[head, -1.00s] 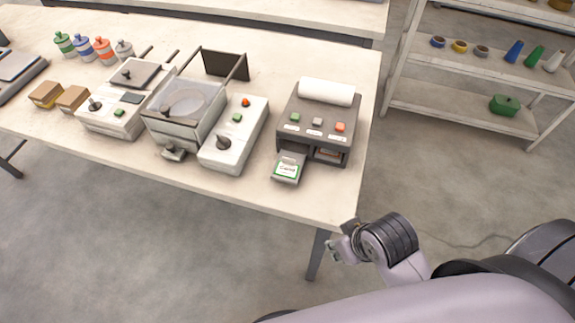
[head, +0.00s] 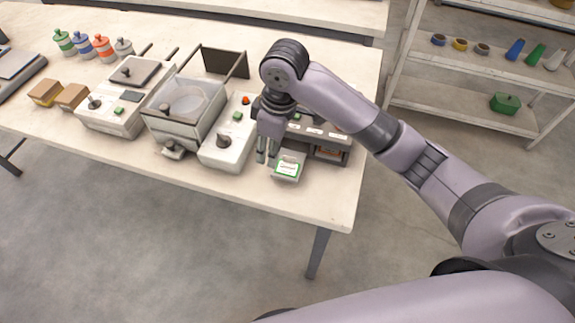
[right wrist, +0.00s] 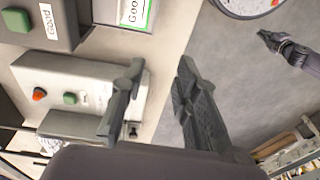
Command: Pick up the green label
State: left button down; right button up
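The green label (head: 287,168) is a small white card with a green border, lying on the grey tray at the front of the label printer. My right gripper (head: 267,158) points down just left of the label, apart from it. In the right wrist view, the two fingers of the right gripper (right wrist: 158,80) are spread with nothing between them. The label (right wrist: 138,14) shows there at the top edge, partly cut off, reading "Good". What appears to be my left gripper (right wrist: 266,40) is small at the upper right of the wrist view; its finger state is unclear.
The dark label printer (head: 330,150) is partly hidden behind my right arm. A white control box (head: 228,140) with a green button, a red button and a black knob stands close on the gripper's left. The table's front edge (head: 300,205) lies just before the tray.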

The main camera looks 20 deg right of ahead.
jog(key=w+d+r+h, duration=0.2)
jog(key=w+d+r, duration=0.2)
jog(key=r, duration=0.4)
jog(key=p, duration=0.3)
send_over(288, 157)
jog(key=shift+g, duration=0.3)
jog(key=f, duration=1.2)
jog(key=shift+w+a+f, duration=0.1)
jog(key=shift+w+a, duration=0.1)
jog(key=shift+a, duration=0.1)
jog(key=shift+d+f, duration=0.1)
jog(key=shift+f, duration=0.25)
jog(key=f, duration=0.1)
jog(key=f+p, duration=0.1)
jog(key=f, duration=0.1)
jog(key=shift+s+d+f, duration=0.15)
jog(key=shift+d+f, duration=0.05)
jog(key=shift+f, duration=0.55)
grip_shut()
